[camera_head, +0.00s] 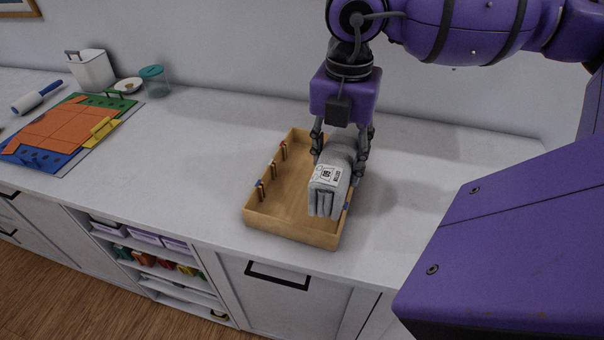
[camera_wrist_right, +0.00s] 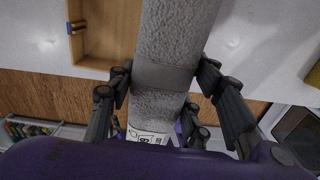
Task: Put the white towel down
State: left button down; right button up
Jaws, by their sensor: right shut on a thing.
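My right gripper (camera_head: 341,150) is shut on the white towel (camera_head: 322,203), a folded grey-white bundle with a printed label on its near end. The towel is held over the right side of a shallow wooden tray (camera_head: 297,237) on the white counter. Whether it touches the tray's bottom or rim I cannot tell. In the right wrist view the fingers of the right gripper (camera_wrist_right: 165,80) press on both sides of the towel (camera_wrist_right: 177,35), and the tray (camera_wrist_right: 92,66) shows to its left. My left gripper is not in view.
Several clothespins (camera_head: 272,169) sit along the tray's left side. A colourful folding board (camera_head: 62,133), a lint roller (camera_head: 37,97), a white bin (camera_head: 92,70) and a teal-lidded jar (camera_head: 155,82) stand at the left. The counter (camera_head: 195,145) between them and the tray is clear.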

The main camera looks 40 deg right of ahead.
jog(key=w+f, duration=0.5)
jog(key=w, duration=0.2)
jog(key=w+d+f, duration=0.1)
jog(key=w+f, duration=0.2)
jog(key=w, duration=0.1)
jog(key=shift+w+f, duration=0.2)
jog(key=shift+f, duration=0.15)
jog(key=shift+w+f, duration=0.15)
jog(key=shift+f, duration=1.5)
jog(key=shift+a+f, duration=0.1)
jog(key=shift+f, duration=0.05)
jog(key=o, duration=1)
jog(key=shift+f, duration=0.1)
jog(key=shift+c, duration=0.2)
jog(key=o, duration=0.4)
jog(key=shift+o, duration=0.2)
